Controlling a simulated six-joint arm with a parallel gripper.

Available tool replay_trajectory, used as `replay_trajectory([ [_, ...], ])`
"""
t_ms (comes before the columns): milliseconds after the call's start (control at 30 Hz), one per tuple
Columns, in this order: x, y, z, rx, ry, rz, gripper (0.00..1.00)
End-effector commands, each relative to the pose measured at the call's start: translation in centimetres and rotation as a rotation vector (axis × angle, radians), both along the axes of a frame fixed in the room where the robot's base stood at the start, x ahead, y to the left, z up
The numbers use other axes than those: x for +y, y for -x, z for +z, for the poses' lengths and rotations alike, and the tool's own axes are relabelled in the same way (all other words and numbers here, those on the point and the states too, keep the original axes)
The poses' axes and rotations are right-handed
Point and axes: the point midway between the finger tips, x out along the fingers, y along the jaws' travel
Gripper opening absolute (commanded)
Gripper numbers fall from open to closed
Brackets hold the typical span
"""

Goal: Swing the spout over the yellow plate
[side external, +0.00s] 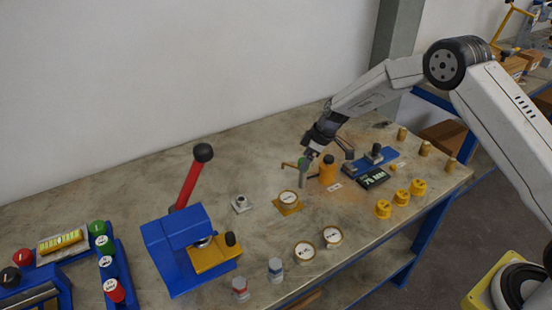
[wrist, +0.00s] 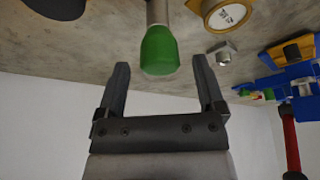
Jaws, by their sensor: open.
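The spout (side external: 289,164) is a short brass-coloured arm pointing left from a slim grey post with a green cap (side external: 302,162). The green cap (wrist: 159,50) also shows in the wrist view, in the gap between my fingertips. My gripper (side external: 309,153) is open, close to the cap, with no visible grip on it; it also shows in the wrist view (wrist: 160,72). The yellow plate (side external: 290,212) lies on the table in front of the post, with a round, white-faced labelled vessel on it. The plate edge (wrist: 195,6) shows at the top of the wrist view. The spout tip is not over the plate.
An orange cylinder (side external: 327,170) stands just right of the post. A grey nut-like block (side external: 241,204) lies left of the plate. A blue press with a red lever (side external: 188,182) stands further left. Two round vessels (side external: 304,252) (side external: 332,237) sit in front.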

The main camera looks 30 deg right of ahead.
Motion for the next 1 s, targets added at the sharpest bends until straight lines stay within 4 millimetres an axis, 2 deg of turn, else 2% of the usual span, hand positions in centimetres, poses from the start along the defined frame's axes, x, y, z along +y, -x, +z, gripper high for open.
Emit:
replay_trajectory([
  [200,0.4,-0.4,-1.4,0.001,0.000,0.000,0.88],
  [567,0.5,-0.5,-1.7,-0.001,0.001,0.000,0.88],
  [600,0.5,-0.5,-1.7,-0.001,0.001,0.000,0.84],
  [867,0.5,-0.5,-1.7,-0.001,0.001,0.000,0.02],
  [1000,0.5,-0.5,-1.7,0.000,0.000,0.000,0.00],
])
